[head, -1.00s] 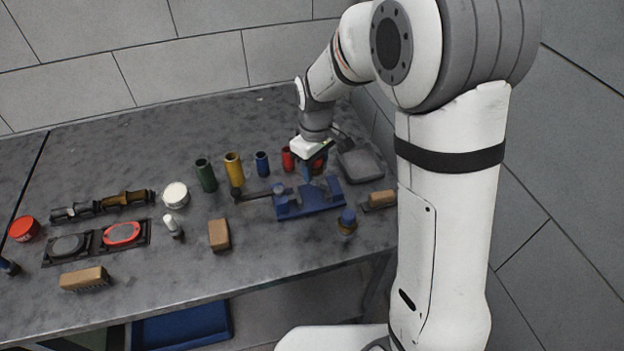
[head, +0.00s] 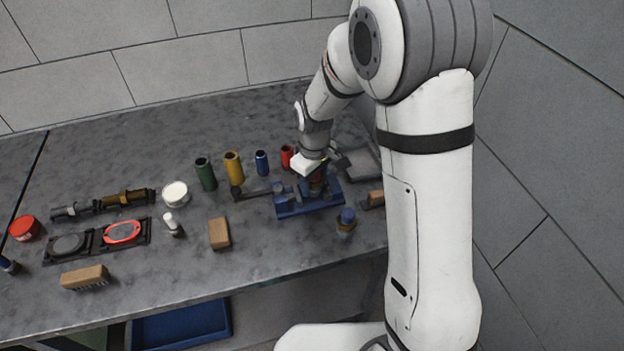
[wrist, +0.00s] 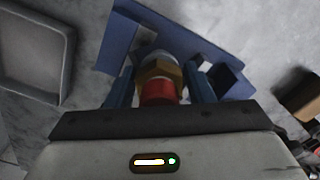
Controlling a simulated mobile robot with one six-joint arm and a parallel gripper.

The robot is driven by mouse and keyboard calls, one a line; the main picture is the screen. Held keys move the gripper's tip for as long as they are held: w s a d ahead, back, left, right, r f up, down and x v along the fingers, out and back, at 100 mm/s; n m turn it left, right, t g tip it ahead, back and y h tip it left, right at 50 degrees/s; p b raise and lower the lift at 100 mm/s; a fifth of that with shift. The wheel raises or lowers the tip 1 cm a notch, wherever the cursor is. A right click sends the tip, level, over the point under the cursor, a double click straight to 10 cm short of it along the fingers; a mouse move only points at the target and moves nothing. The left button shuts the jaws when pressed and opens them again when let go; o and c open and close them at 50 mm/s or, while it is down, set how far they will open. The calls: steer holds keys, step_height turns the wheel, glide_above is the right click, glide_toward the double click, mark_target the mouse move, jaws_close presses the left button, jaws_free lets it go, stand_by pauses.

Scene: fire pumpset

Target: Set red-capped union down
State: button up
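The red-capped union shows in the wrist view (wrist: 158,92), with its red cap nearest the camera, a brass hex beyond it and a pale end further out. My gripper (head: 313,187) has its two blue fingers on either side of the union, apparently closed on the hex. The gripper is over the blue fixture (head: 289,208), which also shows behind the union in the wrist view (wrist: 128,30). In the head view my wrist and fingers mostly hide the union. Whether its far end touches the fixture I cannot tell.
Red (head: 287,156), blue (head: 262,163), yellow (head: 234,168) and green (head: 206,174) cylinders stand behind and left of the fixture. A blue-topped fitting (head: 346,221) stands in front right. A grey tray (head: 362,163) lies behind right.

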step_height(320, 180, up, 12)
steer(key=shift+r+b, duration=0.2)
steer(key=shift+b, duration=0.3)
steer(key=s+d+r+m+t, duration=0.1)
steer(key=s+d+r+m, duration=0.1)
steer(key=s+d+m, duration=0.2)
steer(key=s+d+r+m+t, duration=0.2)
steer(key=s+d+m, duration=0.3)
steer(key=s+d, duration=0.5)
steer(key=s, duration=0.5)
steer(key=shift+s+r+m, duration=0.2)
steer(key=shift+s+m, duration=0.1)
